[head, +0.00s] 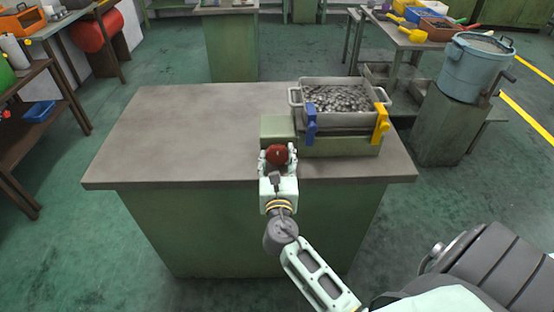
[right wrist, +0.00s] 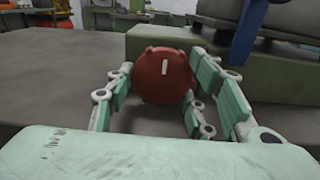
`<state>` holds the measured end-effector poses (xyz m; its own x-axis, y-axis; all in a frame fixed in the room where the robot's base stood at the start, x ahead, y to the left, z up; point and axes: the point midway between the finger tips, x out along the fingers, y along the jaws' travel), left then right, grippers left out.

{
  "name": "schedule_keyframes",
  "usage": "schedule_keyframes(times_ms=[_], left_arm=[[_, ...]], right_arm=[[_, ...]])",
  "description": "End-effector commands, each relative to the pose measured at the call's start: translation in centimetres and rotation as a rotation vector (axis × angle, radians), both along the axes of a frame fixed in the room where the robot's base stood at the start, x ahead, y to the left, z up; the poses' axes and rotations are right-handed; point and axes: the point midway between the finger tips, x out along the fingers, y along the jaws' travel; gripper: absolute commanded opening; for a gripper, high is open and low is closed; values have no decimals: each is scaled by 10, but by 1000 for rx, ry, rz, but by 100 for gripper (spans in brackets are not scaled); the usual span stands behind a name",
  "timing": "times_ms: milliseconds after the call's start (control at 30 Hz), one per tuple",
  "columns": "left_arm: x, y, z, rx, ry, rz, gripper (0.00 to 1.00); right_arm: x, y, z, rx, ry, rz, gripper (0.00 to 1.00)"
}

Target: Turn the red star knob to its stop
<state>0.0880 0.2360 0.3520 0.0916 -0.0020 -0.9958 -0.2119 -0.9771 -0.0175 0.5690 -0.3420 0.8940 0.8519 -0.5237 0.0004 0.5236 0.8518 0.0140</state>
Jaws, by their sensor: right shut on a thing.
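The red star knob (head: 277,155) is on the front of a small green block (head: 278,128) on the workbench. In the right wrist view the knob (right wrist: 163,76) faces me, with a white mark on its face that stands nearly upright. My left gripper is not in view.
A grey tray (head: 296,98) full of small metal parts stands on the green machine body (head: 340,146), right of the knob. The left bench top (head: 180,130) is clear.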

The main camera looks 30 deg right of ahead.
Motion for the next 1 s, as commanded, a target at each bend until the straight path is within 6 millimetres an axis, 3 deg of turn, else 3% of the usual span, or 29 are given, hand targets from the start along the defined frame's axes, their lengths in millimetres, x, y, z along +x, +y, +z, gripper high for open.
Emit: schedule_keyframes(times_ms=[33,67,233,667,1000], left_arm=[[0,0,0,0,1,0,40],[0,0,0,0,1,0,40],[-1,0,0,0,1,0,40],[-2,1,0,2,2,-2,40],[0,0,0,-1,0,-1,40]], right_arm=[[1,2,-1,2,1,5,23],[1,2,-1,2,1,5,51],[0,2,-1,1,2,4,66],[-8,6,-1,0,4,3,66],[-66,42,-1,1,4,3,66]])
